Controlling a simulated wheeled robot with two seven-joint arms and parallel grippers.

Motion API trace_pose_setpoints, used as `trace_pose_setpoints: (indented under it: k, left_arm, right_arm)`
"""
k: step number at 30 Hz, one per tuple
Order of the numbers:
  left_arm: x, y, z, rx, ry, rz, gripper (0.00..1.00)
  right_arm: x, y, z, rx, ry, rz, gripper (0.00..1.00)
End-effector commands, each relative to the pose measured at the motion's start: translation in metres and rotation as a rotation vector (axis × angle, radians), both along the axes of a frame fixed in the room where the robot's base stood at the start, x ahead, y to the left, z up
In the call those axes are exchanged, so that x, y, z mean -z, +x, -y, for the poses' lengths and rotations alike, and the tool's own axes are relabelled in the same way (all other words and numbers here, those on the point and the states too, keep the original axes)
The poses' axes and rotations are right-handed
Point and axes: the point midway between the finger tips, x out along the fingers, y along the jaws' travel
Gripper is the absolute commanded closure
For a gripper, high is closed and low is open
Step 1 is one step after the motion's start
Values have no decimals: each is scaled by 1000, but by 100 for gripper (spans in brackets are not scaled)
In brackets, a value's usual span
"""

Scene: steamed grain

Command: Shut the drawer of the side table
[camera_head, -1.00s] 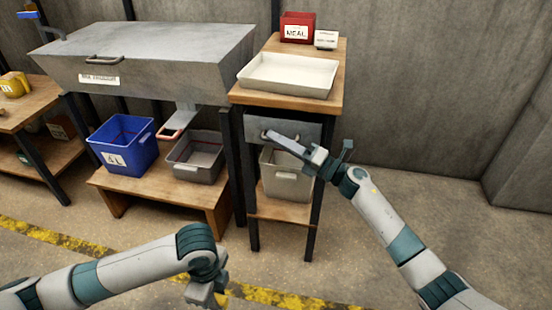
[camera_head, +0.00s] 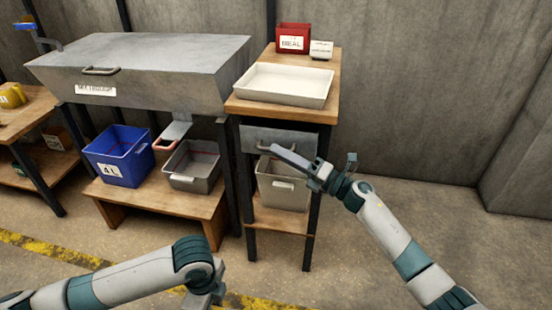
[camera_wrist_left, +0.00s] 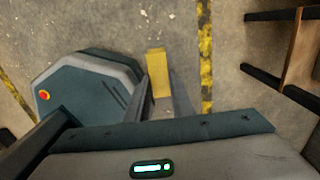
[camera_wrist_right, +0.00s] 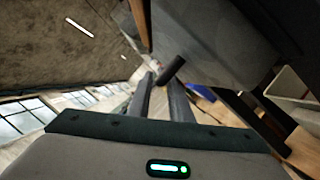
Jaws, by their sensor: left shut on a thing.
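The side table (camera_head: 233,107) has a grey drawer (camera_head: 302,139) under its wooden top. Its front looks about level with the table's frame, though a small gap would be hard to see. A dark handle (camera_head: 263,147) is on the front. My right gripper (camera_head: 290,158) is just in front of the handle, its finger overlapping it in the head view. In the right wrist view its two fingers (camera_wrist_right: 160,95) stand apart, with a dark bar (camera_wrist_right: 173,69) near the tips. My left gripper (camera_head: 206,297) is low at the front, shut on a yellow block (camera_wrist_left: 157,72).
A white tray (camera_head: 284,101), a red meal box (camera_head: 293,32) and a small white card (camera_head: 321,49) stand on the side table. A grey bin (camera_head: 282,186) sits on its lower shelf. The large metal bin (camera_head: 170,80) is at left. The floor to the right is clear.

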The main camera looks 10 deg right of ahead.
Motion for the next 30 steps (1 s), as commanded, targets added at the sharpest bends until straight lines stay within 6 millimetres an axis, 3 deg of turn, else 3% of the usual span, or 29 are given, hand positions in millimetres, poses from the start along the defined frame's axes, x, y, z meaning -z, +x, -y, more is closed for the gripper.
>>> trace_pose_setpoints:
  k: [15,29,30]
  left_arm:
    - [5,0,0,0,0,0,100]
    - [6,0,0,0,0,0,100]
    - [6,0,0,0,0,0,100]
  right_arm:
    - [19,-49,67,1,-1,-2,82]
    - [21,-56,77,1,0,0,82]
    - [21,-56,77,1,0,0,86]
